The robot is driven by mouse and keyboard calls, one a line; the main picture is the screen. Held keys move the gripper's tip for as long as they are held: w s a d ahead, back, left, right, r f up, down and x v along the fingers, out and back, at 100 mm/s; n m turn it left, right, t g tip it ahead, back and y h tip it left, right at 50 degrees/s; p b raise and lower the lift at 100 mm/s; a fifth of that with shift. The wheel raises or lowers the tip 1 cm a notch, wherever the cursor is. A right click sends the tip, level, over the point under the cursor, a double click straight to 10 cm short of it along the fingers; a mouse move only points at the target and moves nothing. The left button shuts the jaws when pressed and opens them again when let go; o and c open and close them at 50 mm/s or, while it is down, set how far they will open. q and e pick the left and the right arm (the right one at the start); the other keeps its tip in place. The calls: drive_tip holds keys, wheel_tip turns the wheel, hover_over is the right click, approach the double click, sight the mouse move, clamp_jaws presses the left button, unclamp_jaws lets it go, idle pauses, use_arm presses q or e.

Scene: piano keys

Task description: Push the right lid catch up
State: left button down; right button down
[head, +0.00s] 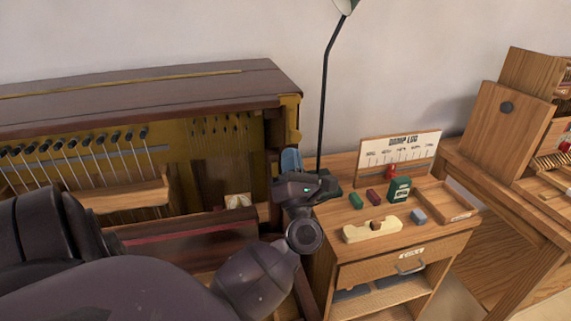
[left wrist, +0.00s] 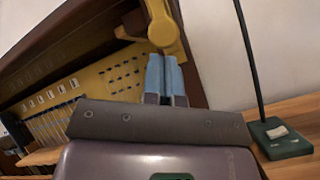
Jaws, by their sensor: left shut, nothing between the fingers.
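The right lid catch, a yellow brass piece, is at the right end of the open upright piano (head: 150,97). In the left wrist view the catch (left wrist: 162,30) has a rounded end and a bar reaching up out of frame. My left gripper (head: 291,158) has its light blue fingers pointing up beside the piano's right end. In the left wrist view the shut, empty fingers (left wrist: 164,60) are right below the catch's rounded end. I cannot tell whether they touch it. My right gripper is not in view.
A wooden side cabinet (head: 400,250) stands to the right, with small blocks and a damp log board (head: 400,150) on top. A lamp with a thin dark pole (head: 326,95) rises close to my left gripper. Bare wall lies behind.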

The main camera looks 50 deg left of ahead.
sight(291, 136)
use_arm(q)
drive_tip(key=shift+w+r, duration=0.15)
drive_tip(key=shift+r, duration=0.1)
wheel_tip(291, 136, up, 3)
drive_tip(key=shift+r+p, duration=0.15)
drive_tip(key=shift+p, duration=0.95)
